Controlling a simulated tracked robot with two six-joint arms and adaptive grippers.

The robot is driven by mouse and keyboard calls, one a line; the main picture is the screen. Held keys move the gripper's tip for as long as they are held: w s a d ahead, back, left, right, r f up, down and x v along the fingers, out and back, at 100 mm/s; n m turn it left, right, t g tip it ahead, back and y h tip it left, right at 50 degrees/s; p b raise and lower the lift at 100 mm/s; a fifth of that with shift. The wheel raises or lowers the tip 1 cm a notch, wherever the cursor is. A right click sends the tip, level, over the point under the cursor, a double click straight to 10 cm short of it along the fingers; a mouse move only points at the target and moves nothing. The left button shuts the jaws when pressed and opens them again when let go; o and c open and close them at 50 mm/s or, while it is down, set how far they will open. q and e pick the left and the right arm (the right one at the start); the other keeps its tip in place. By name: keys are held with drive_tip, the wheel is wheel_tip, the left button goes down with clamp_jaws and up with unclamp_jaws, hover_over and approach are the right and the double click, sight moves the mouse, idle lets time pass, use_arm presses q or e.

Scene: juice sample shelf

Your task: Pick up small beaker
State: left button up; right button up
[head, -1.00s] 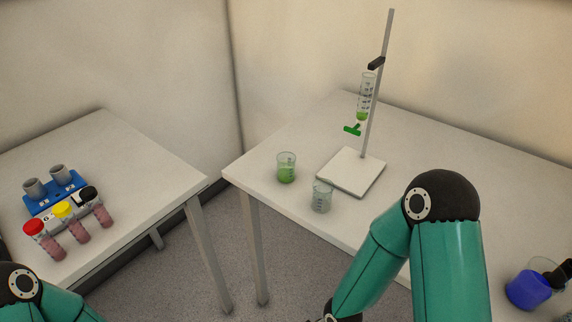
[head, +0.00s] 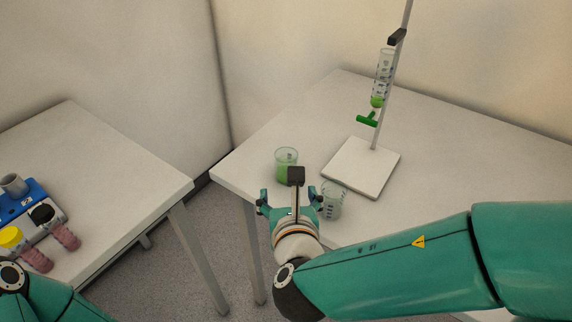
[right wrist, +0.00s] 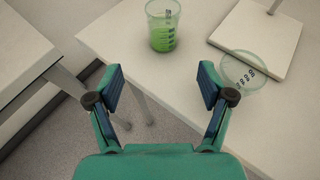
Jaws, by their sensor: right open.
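Two small beakers stand on the right table. One holds green liquid (head: 286,160); it also shows in the right wrist view (right wrist: 163,30), ahead of the fingers. The other beaker looks clear and empty (head: 332,203); in the right wrist view (right wrist: 243,72) it is just beyond the right-hand finger, which overlaps its edge. My right gripper (head: 289,193) is open and empty at the table's front edge, pointing toward the green beaker, with the clear beaker beside it on the right. It also shows in the right wrist view (right wrist: 160,85). My left gripper is out of view.
A stand with a white base (head: 361,168) holds a burette (head: 383,75) with a green tap behind the beakers. A left table (head: 110,165) carries a blue rack (head: 20,200) and capped tubes (head: 65,236). A floor gap separates the tables.

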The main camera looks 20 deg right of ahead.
drive_tip(key=x, duration=0.7)
drive_tip(key=shift+w+d+f, duration=0.2)
drive_tip(key=shift+d, duration=0.05)
drive_tip(key=shift+p+x, duration=0.3)
drive_tip(key=shift+x, duration=2.45)
drive_tip(key=c, duration=1.3)
drive_tip(key=shift+r, duration=0.1)
wheel_tip(320, 180, up, 25)
drive_tip(key=p, duration=0.9)
drive_tip(key=shift+d, duration=0.1)
